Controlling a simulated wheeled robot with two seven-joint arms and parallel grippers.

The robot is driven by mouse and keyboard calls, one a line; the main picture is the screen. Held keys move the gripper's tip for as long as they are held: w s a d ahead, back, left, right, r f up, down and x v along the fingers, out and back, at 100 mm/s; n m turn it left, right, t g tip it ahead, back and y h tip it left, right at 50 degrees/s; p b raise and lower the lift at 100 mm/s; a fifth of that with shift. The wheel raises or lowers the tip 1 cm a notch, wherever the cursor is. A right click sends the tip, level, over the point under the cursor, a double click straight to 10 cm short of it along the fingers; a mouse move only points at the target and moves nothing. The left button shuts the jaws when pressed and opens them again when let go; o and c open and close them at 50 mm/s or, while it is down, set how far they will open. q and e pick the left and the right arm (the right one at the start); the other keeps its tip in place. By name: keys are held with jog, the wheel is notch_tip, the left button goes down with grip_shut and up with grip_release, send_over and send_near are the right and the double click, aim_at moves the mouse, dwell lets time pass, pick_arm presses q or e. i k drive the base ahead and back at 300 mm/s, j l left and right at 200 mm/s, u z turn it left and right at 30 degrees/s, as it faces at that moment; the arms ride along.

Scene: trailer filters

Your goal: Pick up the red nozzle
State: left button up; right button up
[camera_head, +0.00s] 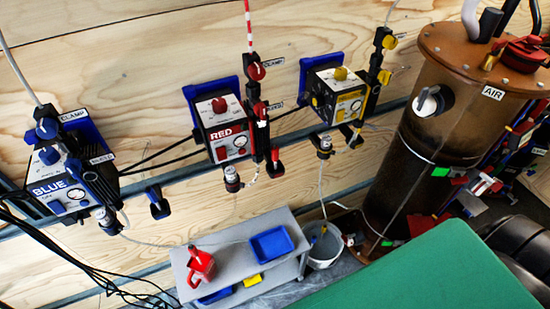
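A box labelled RED (222,128) is mounted on the plywood wall near the middle of the head view. A small red-and-black part (277,160) hangs just right of it and may be the red nozzle; it is too small to be certain. Neither of my grippers shows in this view.
A BLUE box (62,190) hangs at left and a yellow-marked box (338,95) at right. A blue tray (271,244) is on the cart, beside a white bucket (324,247). A brown AIR tank (435,140) and a green surface (425,275) occupy the right.

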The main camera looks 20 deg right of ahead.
aim_at(274, 150)
jog(key=z, duration=0.7)
